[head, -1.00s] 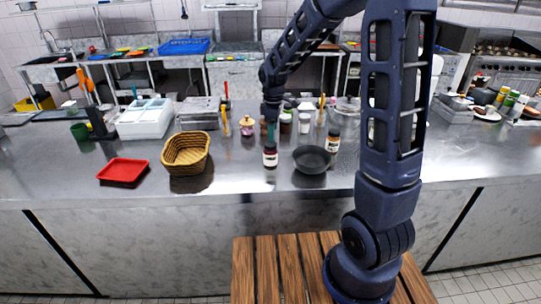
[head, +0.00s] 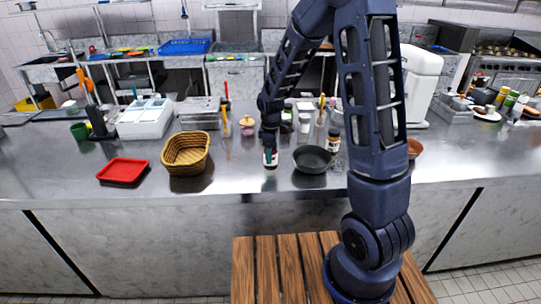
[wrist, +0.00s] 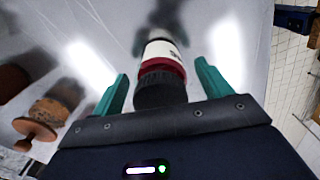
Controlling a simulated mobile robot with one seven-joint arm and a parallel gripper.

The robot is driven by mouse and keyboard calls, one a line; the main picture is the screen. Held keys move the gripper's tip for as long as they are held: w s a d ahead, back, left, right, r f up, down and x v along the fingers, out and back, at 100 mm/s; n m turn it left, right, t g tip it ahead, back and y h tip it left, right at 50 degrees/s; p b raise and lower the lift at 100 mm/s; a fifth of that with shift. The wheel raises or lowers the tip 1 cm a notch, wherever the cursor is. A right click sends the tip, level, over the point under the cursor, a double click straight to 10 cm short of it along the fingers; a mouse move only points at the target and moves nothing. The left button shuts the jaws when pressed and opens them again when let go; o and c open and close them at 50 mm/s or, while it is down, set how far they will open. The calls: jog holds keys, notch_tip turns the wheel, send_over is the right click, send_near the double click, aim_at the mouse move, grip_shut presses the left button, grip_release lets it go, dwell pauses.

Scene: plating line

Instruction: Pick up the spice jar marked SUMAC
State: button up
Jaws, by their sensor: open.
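A jar with a black cap, dark red contents and a white label shows in the wrist view (wrist: 162,62). Its label text cannot be read, so I cannot confirm that it says SUMAC. My gripper (wrist: 160,72) is open, with one green finger on each side of the jar's capped end; no clear contact shows. In the head view my gripper (head: 270,156) is low over the counter at the jar's spot and mostly hides the jar.
The black bowl (head: 312,159) is close on the right. A wicker basket (head: 186,152) and a red tray (head: 122,171) are to the left. The counter's front strip (head: 235,185) is clear.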

jog(key=shift+c, duration=0.5)
jog(key=c, duration=1.1)
